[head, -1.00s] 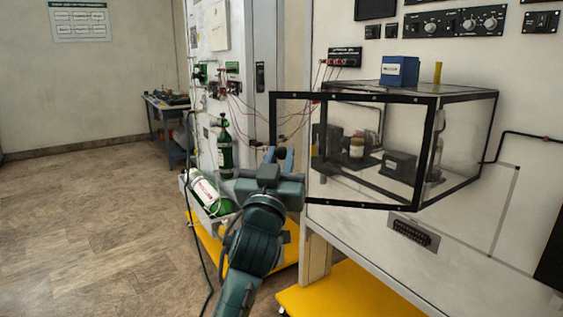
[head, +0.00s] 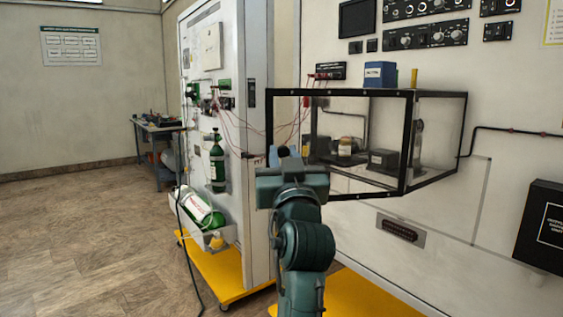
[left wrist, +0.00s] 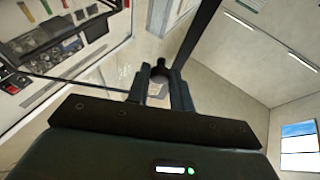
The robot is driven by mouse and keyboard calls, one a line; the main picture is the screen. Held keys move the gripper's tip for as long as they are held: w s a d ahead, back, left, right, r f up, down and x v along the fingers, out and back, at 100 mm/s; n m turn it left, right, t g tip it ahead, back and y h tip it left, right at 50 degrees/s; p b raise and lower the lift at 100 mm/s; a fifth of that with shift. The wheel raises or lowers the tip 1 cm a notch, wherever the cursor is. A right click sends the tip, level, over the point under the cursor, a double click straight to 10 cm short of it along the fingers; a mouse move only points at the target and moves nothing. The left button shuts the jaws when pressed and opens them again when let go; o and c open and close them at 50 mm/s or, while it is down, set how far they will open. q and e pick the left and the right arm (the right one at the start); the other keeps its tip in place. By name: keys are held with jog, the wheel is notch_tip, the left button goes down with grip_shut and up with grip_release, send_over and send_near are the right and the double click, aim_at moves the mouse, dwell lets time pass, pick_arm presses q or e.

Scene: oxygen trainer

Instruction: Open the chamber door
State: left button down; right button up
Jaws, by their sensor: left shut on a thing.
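The chamber (head: 440,145) is a clear box with black edges on the right-hand panel. Its door (head: 338,93) is the clear, black-framed front pane. The door's left edge stands out past the chamber body, so it seems to be ajar. My left gripper (head: 283,155) is at the door's left edge, near its lower part, and is shut on it. In the left wrist view, the gripper fingers (left wrist: 161,85) close around a dark part joined to the door's black frame (left wrist: 195,35). The exact contact is partly hidden. My right gripper is not in view.
A blue box (head: 379,74) and a yellow post (head: 413,78) are on top of the chamber. A black box (head: 541,228) is at the right. The floor (head: 80,240) at left is clear.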

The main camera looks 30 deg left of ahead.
aim_at(281, 91)
pick_arm(q)
jog(key=c, duration=1.2)
grip_release()
jog(key=shift+c, duration=0.2)
notch_tip(281, 91, up, 10)
jog(key=shift+r+p, duration=0.1)
jog(key=shift+p, duration=0.55)
